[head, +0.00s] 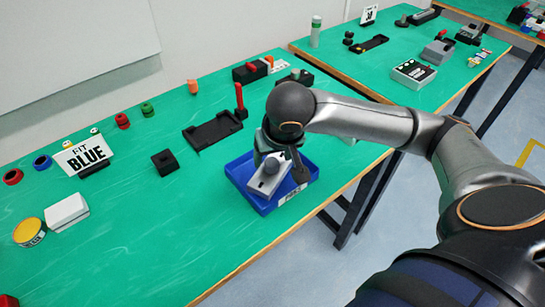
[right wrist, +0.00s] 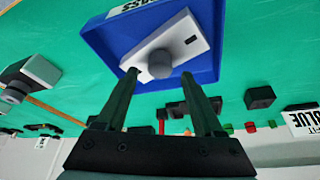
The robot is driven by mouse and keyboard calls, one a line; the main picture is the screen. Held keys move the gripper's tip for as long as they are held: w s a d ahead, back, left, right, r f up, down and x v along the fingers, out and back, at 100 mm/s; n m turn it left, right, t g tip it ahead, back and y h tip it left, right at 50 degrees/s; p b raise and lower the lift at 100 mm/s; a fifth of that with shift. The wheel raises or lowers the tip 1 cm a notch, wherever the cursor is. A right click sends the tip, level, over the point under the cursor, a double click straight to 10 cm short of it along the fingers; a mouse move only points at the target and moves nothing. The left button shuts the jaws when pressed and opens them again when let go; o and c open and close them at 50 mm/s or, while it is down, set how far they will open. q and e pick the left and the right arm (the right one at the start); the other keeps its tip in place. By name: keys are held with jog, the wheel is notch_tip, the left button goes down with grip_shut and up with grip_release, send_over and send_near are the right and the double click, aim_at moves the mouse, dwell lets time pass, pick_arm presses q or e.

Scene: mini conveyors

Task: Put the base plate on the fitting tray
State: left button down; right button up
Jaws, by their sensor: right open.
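The base plate (head: 262,187), a light grey plate with a round grey knob on top, lies in the blue tray (head: 239,183); both also show in the right wrist view, as the plate (right wrist: 190,38) and the blue tray (right wrist: 107,37). My right gripper (head: 283,167) is over the blue tray. In the right wrist view its open fingers (right wrist: 160,75) are on either side of the knob; I cannot tell if they touch it. A flat black tray (head: 208,134), probably the fitting tray, lies empty on the green table, behind and left of the blue tray. My left gripper is out of view.
A black block (head: 165,162) stands left of the blue tray. A red post (head: 240,98) rises at the black tray's far right corner. A "FIT BLUE" sign (head: 84,156), rings and a white box (head: 67,212) are at left.

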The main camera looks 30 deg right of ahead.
jog(key=p+v, duration=0.2)
jog(key=v, duration=0.8)
jog(key=shift+p, duration=0.4)
jog(key=shift+s, duration=0.1)
